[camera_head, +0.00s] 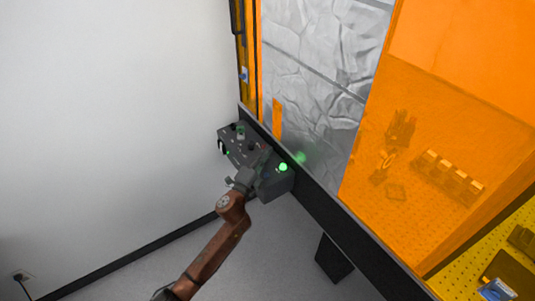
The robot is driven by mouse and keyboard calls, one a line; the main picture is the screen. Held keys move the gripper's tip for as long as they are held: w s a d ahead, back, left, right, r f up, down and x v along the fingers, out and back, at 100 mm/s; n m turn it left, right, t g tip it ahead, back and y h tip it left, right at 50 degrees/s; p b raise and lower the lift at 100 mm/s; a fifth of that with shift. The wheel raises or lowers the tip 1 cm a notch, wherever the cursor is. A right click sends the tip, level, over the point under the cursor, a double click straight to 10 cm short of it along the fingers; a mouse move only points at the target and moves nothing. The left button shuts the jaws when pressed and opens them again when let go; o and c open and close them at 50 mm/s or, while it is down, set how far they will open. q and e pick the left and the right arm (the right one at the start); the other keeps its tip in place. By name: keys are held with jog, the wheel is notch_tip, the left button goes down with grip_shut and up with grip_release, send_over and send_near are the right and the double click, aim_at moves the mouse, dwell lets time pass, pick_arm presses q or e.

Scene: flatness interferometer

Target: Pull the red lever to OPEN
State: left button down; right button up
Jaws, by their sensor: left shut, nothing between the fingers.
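A dark control box (232,143) with small knobs and green lights is fixed at the left end of the enclosure's black frame. I cannot make out a red lever on it; my gripper covers part of the box's face. My left gripper (258,163) is shut and empty, in front of the middle of the control box. I cannot tell whether it touches the box. A bright green light (283,167) glows at the box's right end. My right gripper is out of view.
An enclosure with orange see-through panels (445,110) and a black lower rail (335,215) fills the right. Behind the panels, parts sit on a perforated plate (512,238). A white wall (110,110) is at left. Grey floor below looks mostly free, with a dark leg (333,260) under the rail.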

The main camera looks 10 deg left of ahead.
aim_at(264, 147)
pick_arm(q)
jog(key=shift+s+a+f+b, duration=0.2)
jog(key=shift+a+b, duration=0.15)
jog(key=shift+b, duration=0.35)
jog(key=t+b, duration=0.1)
jog(key=n+t+b, duration=0.1)
jog(key=b, duration=0.1)
jog(key=shift+s+a+f, duration=0.2)
jog(key=shift+s+a, duration=0.15)
jog(key=shift+s, duration=0.05)
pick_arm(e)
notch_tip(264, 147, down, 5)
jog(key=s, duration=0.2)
pick_arm(q)
jog(key=s+a+b, duration=0.1)
jog(key=b, duration=0.2)
jog(key=shift+f+n+t, duration=0.1)
jog(key=shift+n+t, duration=0.3)
jog(key=shift+s+d+r, duration=0.1)
jog(key=shift+r, duration=0.1)
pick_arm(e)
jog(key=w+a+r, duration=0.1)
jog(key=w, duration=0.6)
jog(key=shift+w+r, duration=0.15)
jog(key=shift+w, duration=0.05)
pick_arm(q)
jog(key=v, duration=1.1)
jog(key=shift+s+f, duration=0.2)
jog(key=shift+s, duration=0.15)
